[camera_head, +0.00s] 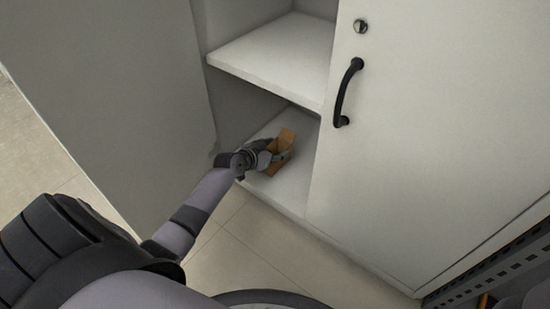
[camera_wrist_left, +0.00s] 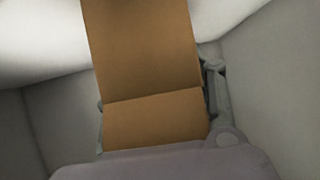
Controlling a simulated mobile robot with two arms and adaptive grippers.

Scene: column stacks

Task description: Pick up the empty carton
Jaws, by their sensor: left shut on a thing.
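A brown cardboard carton (camera_head: 286,142) is at the lower shelf of the open cabinet in the head view. My left gripper (camera_head: 277,158) reaches in from the left and is shut on the carton. In the left wrist view the carton (camera_wrist_left: 145,60) fills the middle, with a crease across its lower part. A finger of my left gripper (camera_wrist_left: 212,95) shows along its right side. Whether the carton touches the shelf cannot be told. Its inside is not visible. My right gripper is not in view.
The lower shelf (camera_head: 294,188) is otherwise bare where visible. An empty upper shelf (camera_head: 275,58) lies above it. A closed door (camera_head: 430,130) with a black handle (camera_head: 346,92) stands right, and an open door panel (camera_head: 110,75) left. A dark perforated rack (camera_head: 490,262) is at lower right.

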